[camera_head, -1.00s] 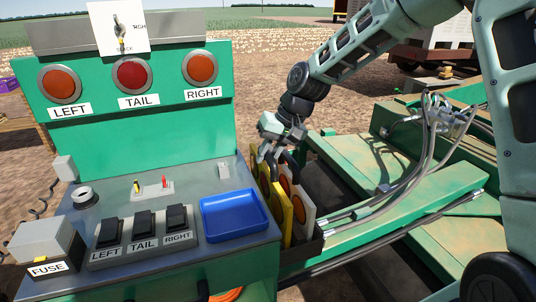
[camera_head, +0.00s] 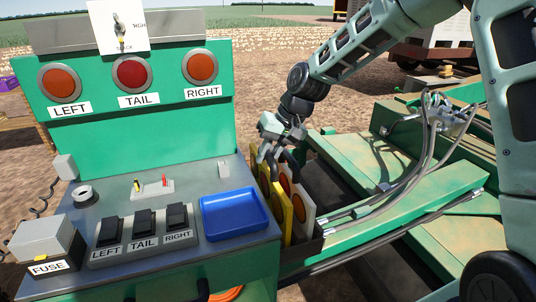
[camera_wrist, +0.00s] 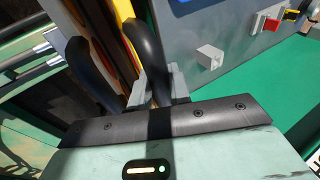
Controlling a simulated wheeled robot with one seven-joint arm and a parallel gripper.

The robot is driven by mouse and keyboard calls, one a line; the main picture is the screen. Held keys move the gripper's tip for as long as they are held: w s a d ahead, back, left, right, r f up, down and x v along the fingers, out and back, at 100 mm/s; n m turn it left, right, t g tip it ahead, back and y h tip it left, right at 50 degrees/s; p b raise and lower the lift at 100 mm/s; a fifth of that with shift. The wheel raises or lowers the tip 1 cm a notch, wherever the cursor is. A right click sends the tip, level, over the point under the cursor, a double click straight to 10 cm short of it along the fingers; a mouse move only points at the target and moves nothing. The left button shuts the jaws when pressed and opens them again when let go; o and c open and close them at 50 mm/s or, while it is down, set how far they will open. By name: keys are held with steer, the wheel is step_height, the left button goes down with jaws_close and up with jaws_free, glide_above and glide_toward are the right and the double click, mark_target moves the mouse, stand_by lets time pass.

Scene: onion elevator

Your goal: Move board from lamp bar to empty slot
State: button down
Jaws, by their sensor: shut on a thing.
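Several upright boards, yellow and white with orange discs, stand close together in a dark rack (camera_head: 315,246) at the right side of the green console. The front ones are a yellow board (camera_head: 280,208) and a white board (camera_head: 303,208). My gripper (camera_head: 272,158) points down at the top of these boards. In the wrist view its two dark fingers (camera_wrist: 118,60) are shut on a board, with yellow, white and orange edges between and beyond them. Which board is held is hard to tell, and its lower part is hidden. The lamp bar (camera_head: 130,100) carries LEFT, TAIL and RIGHT lamps.
A blue tray (camera_head: 235,214), rocker switches (camera_head: 143,230) and a fuse box (camera_head: 45,243) are on the console top beside the rack. A white card with a toggle (camera_head: 119,25) stands above the lamps. Green beams and hoses (camera_head: 400,210) lie right of the rack.

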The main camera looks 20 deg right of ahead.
steer(key=shift+f+b, duration=0.6)
steer(key=shift+f, duration=0.4)
steer(key=c, duration=0.8)
jaws_free()
steer(key=shift+r, duration=0.1)
steer(key=shift+r+p, duration=2.9)
steer(key=shift+r, duration=0.55)
